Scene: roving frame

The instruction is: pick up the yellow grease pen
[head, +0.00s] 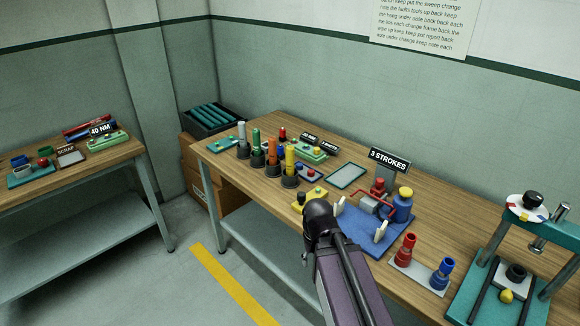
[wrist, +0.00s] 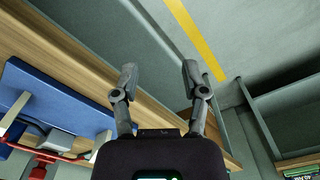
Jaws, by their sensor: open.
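The yellow grease pen (head: 290,158) appears to be the yellow upright cylinder in a dark round holder, the nearest in a row on the wooden bench in the head view. Similar orange (head: 271,151), green (head: 256,137) and pale grey (head: 241,130) cylinders stand in holders behind it. My gripper (wrist: 158,78) is open and empty in the wrist view, over the bench's front edge and the floor. No pen shows in the wrist view. In the head view my arm stands in front of the bench, apart from the pen, and my fingers cannot be made out.
A blue fixture base (head: 362,232) with red and blue parts sits right of the pens; it also shows in the wrist view (wrist: 58,95). A yellow block (head: 318,192) lies between.

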